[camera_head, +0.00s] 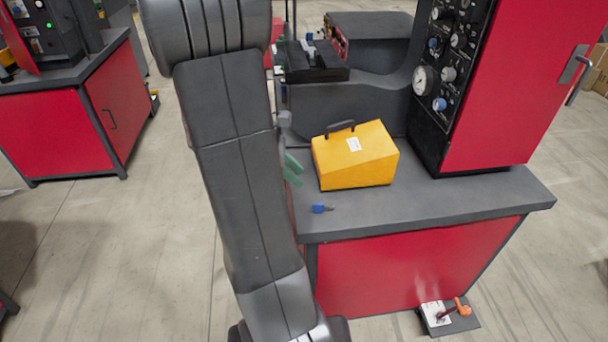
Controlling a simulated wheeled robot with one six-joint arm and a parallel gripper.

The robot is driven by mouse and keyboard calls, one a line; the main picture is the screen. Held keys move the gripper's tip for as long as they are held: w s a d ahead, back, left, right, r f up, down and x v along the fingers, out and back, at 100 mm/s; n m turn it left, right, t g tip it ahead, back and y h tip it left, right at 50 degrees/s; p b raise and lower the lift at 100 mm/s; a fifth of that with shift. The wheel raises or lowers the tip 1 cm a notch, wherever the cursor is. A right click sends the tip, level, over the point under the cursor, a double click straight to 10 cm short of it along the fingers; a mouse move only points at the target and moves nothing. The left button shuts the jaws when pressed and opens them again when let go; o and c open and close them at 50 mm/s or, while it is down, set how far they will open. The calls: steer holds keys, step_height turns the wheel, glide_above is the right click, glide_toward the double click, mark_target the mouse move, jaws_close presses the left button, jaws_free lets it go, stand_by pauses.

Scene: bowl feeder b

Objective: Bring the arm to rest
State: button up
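My arm (235,150) rises as a large dark grey link through the left-middle of the head view, with its elbow at the top edge. Two small green pieces (292,168) stick out from behind the right edge of this link, over the workbench. They look like the fingertips of my gripper, but the link hides the rest. I cannot tell whether the gripper is open or holds anything. The green pieces appear left of the yellow case, with a visible gap between.
A yellow case (357,168) with a dark handle sits on the grey-topped red workbench (450,205). A small blue item (321,209) lies near its front edge. A red cabinet with gauges (520,85) stands right. A pedal-like box with an orange lever (450,314) is on the floor.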

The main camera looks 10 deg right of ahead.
steer(key=shift+a+r, duration=0.1)
steer(key=shift+r, duration=0.05)
steer(key=b+x, duration=0.1)
steer(key=x, duration=1.3)
steer(key=shift+b, duration=0.35)
steer(key=shift+r, duration=0.4)
